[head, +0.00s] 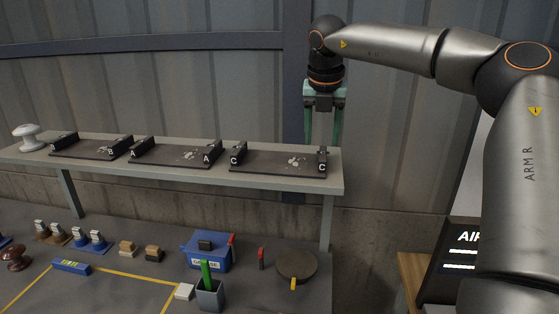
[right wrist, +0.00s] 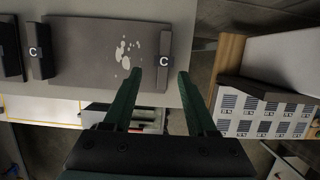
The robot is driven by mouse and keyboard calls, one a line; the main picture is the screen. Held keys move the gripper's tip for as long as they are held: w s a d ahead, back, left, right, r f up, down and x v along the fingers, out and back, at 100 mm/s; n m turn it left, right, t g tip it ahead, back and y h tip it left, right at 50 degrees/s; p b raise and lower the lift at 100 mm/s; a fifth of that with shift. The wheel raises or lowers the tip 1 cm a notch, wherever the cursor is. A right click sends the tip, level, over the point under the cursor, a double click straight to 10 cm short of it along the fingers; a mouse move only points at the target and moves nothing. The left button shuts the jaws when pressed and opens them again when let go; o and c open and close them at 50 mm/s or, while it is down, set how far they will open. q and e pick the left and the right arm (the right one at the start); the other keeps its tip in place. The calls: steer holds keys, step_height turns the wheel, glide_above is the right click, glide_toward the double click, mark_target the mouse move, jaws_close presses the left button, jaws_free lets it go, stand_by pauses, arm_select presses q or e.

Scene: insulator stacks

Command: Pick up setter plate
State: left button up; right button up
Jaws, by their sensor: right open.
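Dark flat setter plates lie in a row on a long raised shelf. The right one (head: 270,161) has an upright end block marked C at each end and pale blotches on top. It also shows in the right wrist view (right wrist: 90,60). A middle plate (head: 165,152) has blocks marked A, and a left plate (head: 85,146) shows a block marked B. My right gripper (head: 322,142) points down, open and empty, at the right end of the C plate. In the right wrist view its fingertips (right wrist: 160,76) appear on either side of the right C block. My left gripper is out of view.
A white spool-shaped insulator (head: 28,136) stands at the shelf's left end. The lower table holds a blue box (head: 206,252), a grey cup with a green item (head: 209,292), a round dark disc (head: 296,265) and small blocks. A ribbed wall rises behind the shelf.

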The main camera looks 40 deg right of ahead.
mark_target(323, 153)
steer(key=x, duration=0.3)
steer(key=p+x, duration=0.1)
steer(key=x, duration=0.1)
steer(key=shift+s+d, duration=0.15)
steer(key=shift+d, duration=0.2)
steer(key=shift+f, duration=0.1)
steer(key=shift+f, duration=0.25)
steer(key=shift+c, duration=0.2)
jaws_close()
stand_by(0.4)
stand_by(0.9)
steer(key=shift+r, duration=0.1)
